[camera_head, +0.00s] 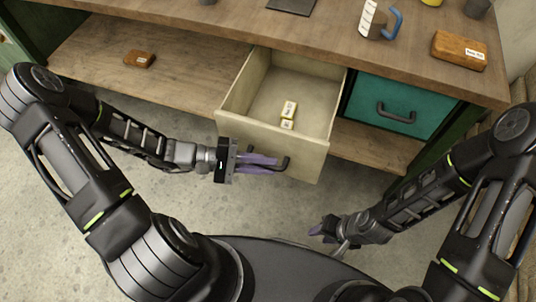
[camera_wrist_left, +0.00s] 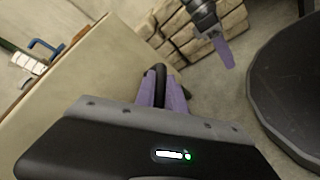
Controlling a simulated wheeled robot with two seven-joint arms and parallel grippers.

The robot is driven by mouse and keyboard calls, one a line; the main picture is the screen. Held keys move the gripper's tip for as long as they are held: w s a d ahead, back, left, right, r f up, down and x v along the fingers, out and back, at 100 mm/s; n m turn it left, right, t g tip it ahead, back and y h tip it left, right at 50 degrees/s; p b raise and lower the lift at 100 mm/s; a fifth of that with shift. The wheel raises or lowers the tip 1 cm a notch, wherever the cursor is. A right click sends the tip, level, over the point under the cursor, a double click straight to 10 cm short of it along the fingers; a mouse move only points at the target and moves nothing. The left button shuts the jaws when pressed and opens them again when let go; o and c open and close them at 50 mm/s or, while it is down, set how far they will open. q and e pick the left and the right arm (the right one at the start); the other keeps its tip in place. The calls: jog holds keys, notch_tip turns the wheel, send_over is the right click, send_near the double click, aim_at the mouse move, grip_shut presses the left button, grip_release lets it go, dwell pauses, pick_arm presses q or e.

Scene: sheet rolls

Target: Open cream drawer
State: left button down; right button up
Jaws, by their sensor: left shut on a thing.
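The cream drawer (camera_head: 262,138) is pulled out from under the worktop, and its inside shows. Small yellow and white blocks (camera_head: 288,112) lie in it. My left gripper (camera_head: 272,162) is at the drawer's front, shut on the dark drawer handle (camera_head: 284,163). In the left wrist view the purple fingers (camera_wrist_left: 162,92) close around the black handle (camera_wrist_left: 160,75), beside the cream front (camera_wrist_left: 90,80). My right gripper (camera_head: 318,230) is low, near my base, away from the drawer. Its finger gap is too small to judge.
A teal drawer (camera_head: 395,108) with a dark handle is shut to the right. A brown block (camera_head: 139,59) lies on the lower shelf (camera_head: 190,75). The worktop (camera_head: 330,35) holds a wooden box (camera_head: 459,50) and a blue-handled item (camera_head: 376,22). The floor in front is clear.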

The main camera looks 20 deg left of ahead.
pick_arm(q)
jog(key=shift+s, duration=0.15)
jog(key=c, duration=1.4)
grip_release()
jog(key=v, duration=0.8)
